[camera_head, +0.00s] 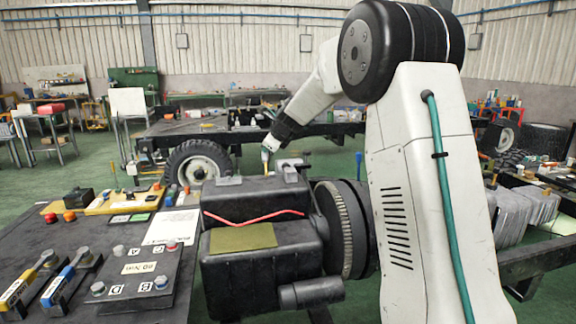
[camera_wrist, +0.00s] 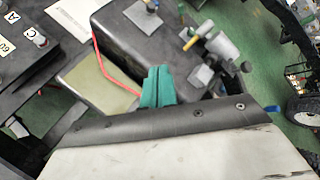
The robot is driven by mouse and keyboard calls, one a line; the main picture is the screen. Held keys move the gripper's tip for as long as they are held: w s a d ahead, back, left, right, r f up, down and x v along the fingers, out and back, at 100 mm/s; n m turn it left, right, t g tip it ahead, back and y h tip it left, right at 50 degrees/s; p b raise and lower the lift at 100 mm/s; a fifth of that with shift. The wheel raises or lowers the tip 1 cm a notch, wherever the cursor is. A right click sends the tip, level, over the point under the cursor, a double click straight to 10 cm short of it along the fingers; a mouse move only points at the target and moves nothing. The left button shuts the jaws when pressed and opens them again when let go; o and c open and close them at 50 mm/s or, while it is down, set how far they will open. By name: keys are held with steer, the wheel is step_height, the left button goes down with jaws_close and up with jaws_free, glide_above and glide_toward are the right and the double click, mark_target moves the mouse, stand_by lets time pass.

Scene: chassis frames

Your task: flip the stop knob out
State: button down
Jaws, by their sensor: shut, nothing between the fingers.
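My gripper (camera_wrist: 157,72) shows teal fingers pressed together with nothing between them, over the black engine housing (camera_wrist: 115,40). In the head view my gripper (camera_head: 267,155) is low over the top of the same housing (camera_head: 222,200), small and partly unclear. A grey cylindrical fitting (camera_wrist: 218,45) with a yellow lever (camera_wrist: 190,43) stands on the housing, ahead and to the right of the fingers, apart from them.
A red cable (camera_head: 255,217) crosses the housing above an olive pad (camera_head: 243,238). A bench (camera_head: 35,250) with blue and yellow levers, terminals and coloured buttons lies at left. A ribbed round flywheel (camera_head: 343,228) sits at the housing's right. Green floor lies beyond.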

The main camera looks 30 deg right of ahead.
steer(key=w+d+f+m+h, duration=0.2)
steer(key=w+d+f+m, duration=0.3)
steer(key=d, duration=0.3)
steer(key=w+d+f+m+t+h, duration=0.1)
steer(key=w+d+f+m+h, duration=0.1)
steer(key=w+d+f+m, duration=0.3)
steer(key=d+m, duration=0.2)
steer(key=d, duration=0.1)
steer(key=shift+w+d+f, duration=0.25)
steer(key=shift+w+f, duration=0.05)
steer(key=shift+f, duration=0.05)
steer(key=shift+w, duration=0.1)
